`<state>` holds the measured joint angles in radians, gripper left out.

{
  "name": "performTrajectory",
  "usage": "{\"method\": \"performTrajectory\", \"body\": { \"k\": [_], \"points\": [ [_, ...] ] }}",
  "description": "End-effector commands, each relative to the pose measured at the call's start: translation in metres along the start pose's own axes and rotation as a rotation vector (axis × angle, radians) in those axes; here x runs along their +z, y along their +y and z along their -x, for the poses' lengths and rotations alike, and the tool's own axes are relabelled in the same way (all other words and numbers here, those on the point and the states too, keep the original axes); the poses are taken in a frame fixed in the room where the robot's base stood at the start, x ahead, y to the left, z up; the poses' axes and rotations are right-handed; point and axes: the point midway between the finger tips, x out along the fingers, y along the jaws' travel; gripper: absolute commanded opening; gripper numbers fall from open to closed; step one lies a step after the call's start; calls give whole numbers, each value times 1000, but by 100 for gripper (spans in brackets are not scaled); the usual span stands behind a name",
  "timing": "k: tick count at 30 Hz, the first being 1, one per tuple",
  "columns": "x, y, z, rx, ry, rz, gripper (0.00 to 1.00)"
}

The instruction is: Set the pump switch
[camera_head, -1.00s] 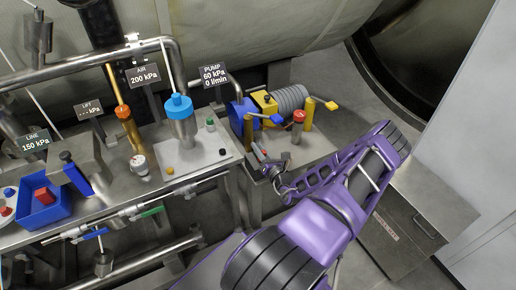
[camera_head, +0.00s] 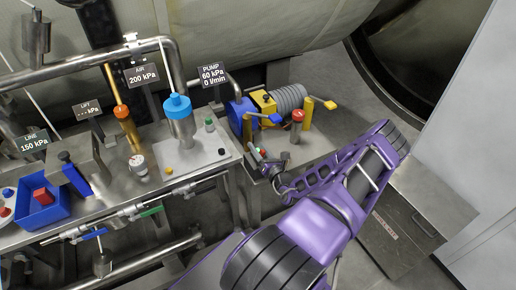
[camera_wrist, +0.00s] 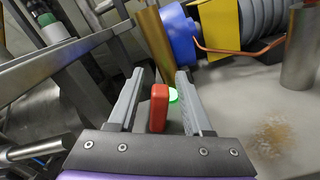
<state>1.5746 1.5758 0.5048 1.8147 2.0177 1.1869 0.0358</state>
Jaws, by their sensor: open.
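The pump (camera_head: 264,103) has a blue motor, a yellow block and a grey ribbed body, under a sign (camera_head: 212,76) reading 60 kPa and 0 l/min. A small red upright piece (camera_wrist: 159,108), apparently the switch, stands between my fingers in the wrist view, with a green round spot (camera_wrist: 173,95) just behind it. My gripper (camera_wrist: 160,75) is open, one finger on each side of the red piece; contact cannot be told. In the head view my gripper (camera_head: 260,160) is low at the pump bench's front left, and the switch is small and partly hidden there.
Yellow posts with blue (camera_head: 268,118) and yellow (camera_head: 330,105) handles and a red-topped post (camera_head: 297,117) stand near the gripper. A blue-capped cylinder (camera_head: 179,115) stands on the left bench. A metal post (camera_wrist: 302,50) rises at right in the wrist view.

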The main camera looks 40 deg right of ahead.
Motion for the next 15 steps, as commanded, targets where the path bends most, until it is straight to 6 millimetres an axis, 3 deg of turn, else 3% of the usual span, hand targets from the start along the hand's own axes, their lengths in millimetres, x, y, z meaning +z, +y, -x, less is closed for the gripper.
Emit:
{"method": "performTrajectory", "body": {
  "k": [5, 15],
  "points": [
    [0, -1, 22, -3, 1, 0, 50],
    [0, -1, 105, -4, 1, -2, 50]
  ]
}}
